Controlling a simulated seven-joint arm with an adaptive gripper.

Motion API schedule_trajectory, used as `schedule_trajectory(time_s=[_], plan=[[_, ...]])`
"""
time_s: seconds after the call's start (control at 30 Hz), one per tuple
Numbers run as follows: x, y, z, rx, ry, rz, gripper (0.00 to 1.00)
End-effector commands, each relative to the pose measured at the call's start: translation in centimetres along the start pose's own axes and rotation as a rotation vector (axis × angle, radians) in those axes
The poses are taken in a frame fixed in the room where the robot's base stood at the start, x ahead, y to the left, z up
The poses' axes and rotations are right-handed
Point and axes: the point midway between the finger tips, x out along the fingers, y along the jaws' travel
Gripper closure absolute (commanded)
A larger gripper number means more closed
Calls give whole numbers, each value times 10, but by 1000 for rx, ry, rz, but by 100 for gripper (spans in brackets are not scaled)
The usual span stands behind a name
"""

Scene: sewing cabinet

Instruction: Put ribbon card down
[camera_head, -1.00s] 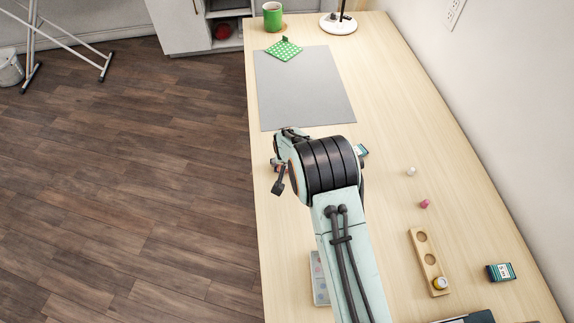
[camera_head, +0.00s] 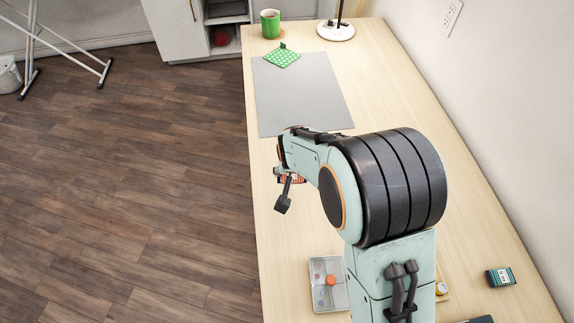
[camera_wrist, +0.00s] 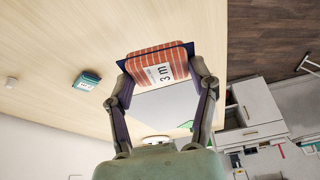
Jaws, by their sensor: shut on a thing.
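The ribbon card, with orange-striped ribbon and a "3 m" label, is between the fingers of my gripper (camera_wrist: 160,75) in the wrist view. The gripper is shut on the card (camera_wrist: 158,58), one finger at each side. In the head view a small part of the ribbon card (camera_head: 292,179) shows under my wrist, near the table's left edge and on the near side of the grey mat (camera_head: 300,95). My arm hides much of it there. I cannot tell whether the card touches the table.
A teal card (camera_wrist: 87,80) lies on bare wood in the wrist view. A clear-lidded box (camera_head: 325,270) with an orange piece, and a dark teal card (camera_head: 500,277), are on the near table. A green dotted cloth (camera_head: 281,57), green mug (camera_head: 270,24) and lamp base (camera_head: 335,31) are far off.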

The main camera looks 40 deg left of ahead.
Motion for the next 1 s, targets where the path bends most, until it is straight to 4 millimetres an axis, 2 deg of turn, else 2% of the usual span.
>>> schedule_trajectory(time_s=[0.03, 0.2, 0.33, 0.47, 0.57, 0.8, 0.87, 1.0], plan=[[-12, 3, 9, 1, 3, -1, 71], [-38, 9, 35, 1, 3, -1, 71], [-49, 11, 45, 13, 3, -1, 71], [-51, 17, 56, 90, -3, 14, 71], [-54, 36, 74, 191, -20, 55, 71], [-74, 112, 116, 472, -25, 190, 71], [-81, 129, 126, 523, -24, 218, 71], [-92, 155, 135, 599, -9, 254, 71]])
